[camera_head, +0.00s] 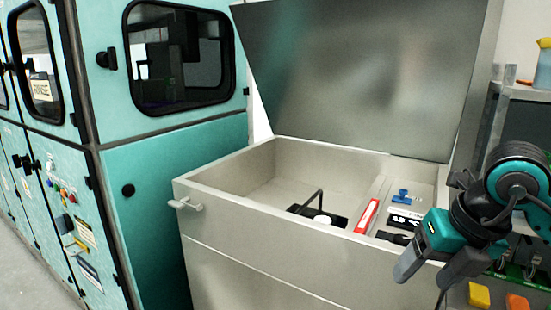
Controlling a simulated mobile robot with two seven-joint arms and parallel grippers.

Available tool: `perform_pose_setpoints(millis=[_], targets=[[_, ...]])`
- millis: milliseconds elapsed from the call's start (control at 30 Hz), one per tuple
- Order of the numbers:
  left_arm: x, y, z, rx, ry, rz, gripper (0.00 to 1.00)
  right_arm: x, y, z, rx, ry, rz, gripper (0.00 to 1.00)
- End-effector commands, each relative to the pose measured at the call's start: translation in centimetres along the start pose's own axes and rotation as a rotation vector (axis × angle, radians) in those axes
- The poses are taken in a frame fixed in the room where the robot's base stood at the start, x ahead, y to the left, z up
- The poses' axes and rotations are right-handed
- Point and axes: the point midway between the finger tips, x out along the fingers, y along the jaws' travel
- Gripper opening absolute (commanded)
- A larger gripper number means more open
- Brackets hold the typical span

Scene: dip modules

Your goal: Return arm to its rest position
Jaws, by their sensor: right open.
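My right arm comes in from the right edge in the head view. Its right gripper (432,272) is open and empty, with its fingers apart and pointing down to the left. It shows in front of the right front corner of an open metal basin (225,172). I cannot tell how far it is from the basin's rim. My left gripper and arm are not in view.
The basin's lid (350,80) stands raised. Inside are a black part with a bent handle (305,208), a red bar (367,216) and a blue valve (403,197). A teal machine (170,170) stands left. A grey shelf (525,93) stands right.

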Motion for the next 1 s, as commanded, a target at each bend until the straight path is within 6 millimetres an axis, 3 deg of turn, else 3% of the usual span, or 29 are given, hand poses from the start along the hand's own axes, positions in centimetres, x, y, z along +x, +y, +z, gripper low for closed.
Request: perform_pose_setpoints(millis=[133, 300, 400, 500, 633, 767, 867, 1000], targets=[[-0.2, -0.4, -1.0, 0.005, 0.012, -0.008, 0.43, 2.6, 6.6, -3.5, -0.074, 0.155, 0.355, 0.68], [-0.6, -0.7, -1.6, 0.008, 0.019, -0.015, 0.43, 2.0, 14.3, -7.0, -0.016, 0.292, 0.872, 0.68], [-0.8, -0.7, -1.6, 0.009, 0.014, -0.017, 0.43, 0.2, 17.4, -7.3, 0.135, 0.324, 1.192, 0.68], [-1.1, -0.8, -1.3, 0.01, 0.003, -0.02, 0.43, -1.3, 18.4, -6.0, 0.373, 0.312, 1.464, 0.68], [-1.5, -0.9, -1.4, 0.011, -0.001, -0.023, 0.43, -0.7, 16.5, -3.0, 0.802, 0.238, 1.699, 0.68], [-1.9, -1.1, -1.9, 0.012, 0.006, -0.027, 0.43, 3.7, 11.8, -1.4, 1.323, 0.124, 1.752, 0.68], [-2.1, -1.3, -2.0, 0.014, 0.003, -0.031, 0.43, 9.2, 7.3, -2.8, 1.75, 0.032, 1.647, 0.68], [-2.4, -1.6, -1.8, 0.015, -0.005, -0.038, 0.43, 16.2, 2.5, -8.3, 2.217, -0.042, 1.375, 0.68]])
